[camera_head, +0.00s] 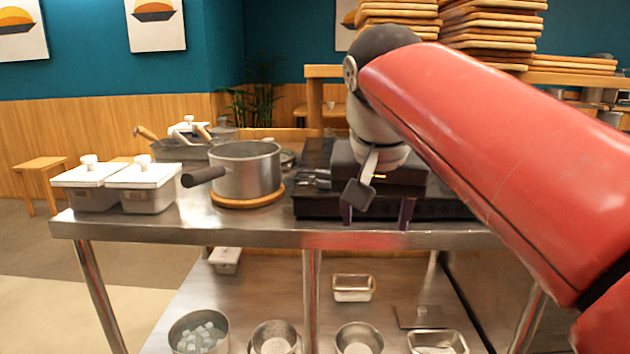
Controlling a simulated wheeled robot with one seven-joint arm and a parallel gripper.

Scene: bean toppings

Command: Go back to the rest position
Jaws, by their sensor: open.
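My gripper (376,214) hangs at the end of my red arm, right of the middle of the view, in front of the black stove. Its two purple-grey fingers point down and stand apart, with nothing seen between them. The fingertips show against the front edge of the steel table (270,238); I cannot tell how far they are from it. My arm hides part of the table's right side and what lies behind it.
A grey pot (246,171) sits on a round wooden board (248,200), left of the black stove (316,204). Two white-lidded steel containers (147,198) stand at the table's left end. Several metal bowls are on the lower shelf (262,297). Stacked wooden trays (490,25) stand behind.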

